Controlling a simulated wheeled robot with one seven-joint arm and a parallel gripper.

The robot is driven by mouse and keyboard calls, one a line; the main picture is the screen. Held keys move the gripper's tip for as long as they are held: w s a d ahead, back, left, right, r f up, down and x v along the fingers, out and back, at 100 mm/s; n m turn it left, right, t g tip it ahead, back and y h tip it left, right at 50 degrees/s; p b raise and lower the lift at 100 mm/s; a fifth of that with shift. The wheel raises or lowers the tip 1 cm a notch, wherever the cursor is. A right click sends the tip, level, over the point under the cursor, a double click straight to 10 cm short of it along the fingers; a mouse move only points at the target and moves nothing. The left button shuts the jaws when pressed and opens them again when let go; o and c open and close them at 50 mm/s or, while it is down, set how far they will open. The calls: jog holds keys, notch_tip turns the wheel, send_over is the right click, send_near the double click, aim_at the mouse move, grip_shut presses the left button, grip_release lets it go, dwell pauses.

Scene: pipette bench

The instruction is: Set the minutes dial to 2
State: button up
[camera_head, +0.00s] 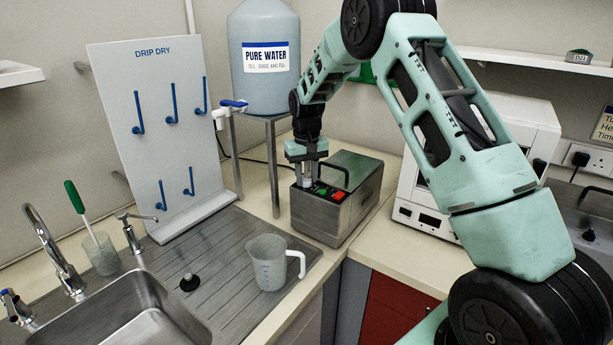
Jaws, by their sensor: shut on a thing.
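A metal box-shaped device (335,205) with a black lid handle stands on the worktop at the centre. Its front control panel carries a green button (323,191) and a red button (338,196). My gripper (307,183) points straight down at the left end of this panel, beside the green button. Its fingers are shut on a small knob there, which appears to be the minutes dial. The fingers hide the dial, and its marks and setting cannot be read from here.
A water container (264,85) on a metal stand is behind my gripper to the left. A white appliance (425,200) stands right of the device, partly behind my arm. A measuring jug (268,265) sits on the drainer in front. A drip-dry board (150,110) and sink are left.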

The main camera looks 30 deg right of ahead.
dwell(0.3)
jog(key=o, duration=1)
jog(key=shift+c, duration=0.2)
jog(key=shift+d, duration=0.1)
